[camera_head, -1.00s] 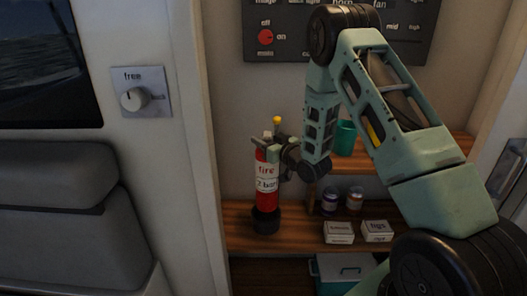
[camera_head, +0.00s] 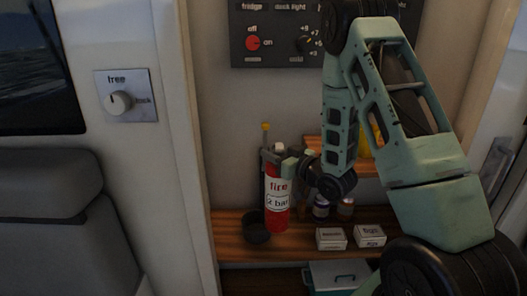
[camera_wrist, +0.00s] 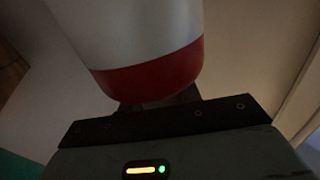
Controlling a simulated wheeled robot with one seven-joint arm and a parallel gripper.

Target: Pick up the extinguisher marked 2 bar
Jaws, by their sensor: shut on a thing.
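The red extinguisher (camera_head: 277,212) with a white band reading "fire" and "2 bar" is upright in the head view, just right of a black round cup holder (camera_head: 256,232) on the wooden shelf. My gripper (camera_head: 284,163) is shut on its upper part, reaching in from the right. The extinguisher's base is outside the cup; I cannot tell how far it is above the shelf. In the wrist view a white and red rounded body, the extinguisher (camera_wrist: 145,50), fills the top centre above the gripper. The fingertips are mostly hidden.
Two small white boxes (camera_head: 331,239) and jars (camera_head: 321,207) stand on the shelf close to the extinguisher's right. A yellow-tipped upright piece (camera_head: 265,128) is behind it. A switch panel (camera_head: 290,40) is above. A teal-and-white case (camera_head: 338,277) sits below.

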